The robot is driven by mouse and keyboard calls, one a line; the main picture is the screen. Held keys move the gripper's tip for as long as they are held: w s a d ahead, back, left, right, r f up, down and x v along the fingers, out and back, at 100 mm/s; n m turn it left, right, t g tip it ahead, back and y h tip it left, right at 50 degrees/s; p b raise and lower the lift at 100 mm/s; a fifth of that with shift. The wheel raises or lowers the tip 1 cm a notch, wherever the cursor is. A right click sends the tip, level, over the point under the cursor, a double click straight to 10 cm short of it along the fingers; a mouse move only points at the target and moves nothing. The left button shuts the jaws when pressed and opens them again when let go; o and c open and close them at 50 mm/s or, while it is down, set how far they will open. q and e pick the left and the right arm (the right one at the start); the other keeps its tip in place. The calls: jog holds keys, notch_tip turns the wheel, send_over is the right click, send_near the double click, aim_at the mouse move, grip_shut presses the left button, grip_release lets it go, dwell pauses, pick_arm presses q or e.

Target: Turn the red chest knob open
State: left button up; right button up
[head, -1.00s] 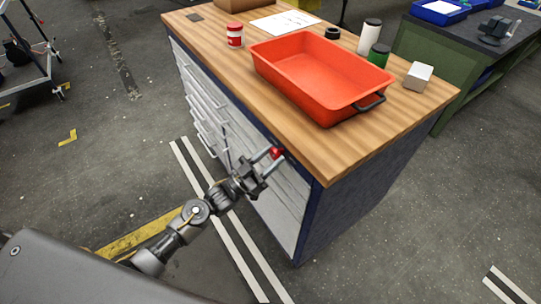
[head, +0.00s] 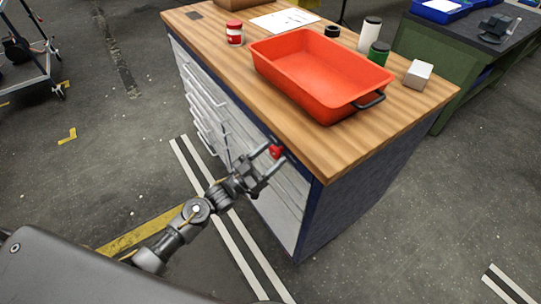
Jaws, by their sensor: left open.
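The red knob (head: 275,152) is on the front face of the drawer chest (head: 313,222), just under the wooden top near the right-hand front corner. My left gripper (head: 273,157) is open at the chest front, with its two fingers around the knob, one on either side of it in the picture. I cannot tell whether the fingers touch the knob. The chest has several pale drawers with bar handles, and the drawers look shut. My right gripper is not in view.
On the wooden top (head: 300,150) stand a red tray (head: 320,75), a red-and-white jar (head: 235,33), a green-lidded jar (head: 379,53), a white cylinder (head: 369,35) and a white box (head: 418,73). A green bench (head: 425,60) stands behind. The floor at right is clear.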

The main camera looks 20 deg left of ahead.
pick_arm(q)
jog(key=b+v, duration=0.3)
jog(key=v, duration=0.7)
jog(key=shift+s+a+f, duration=0.25)
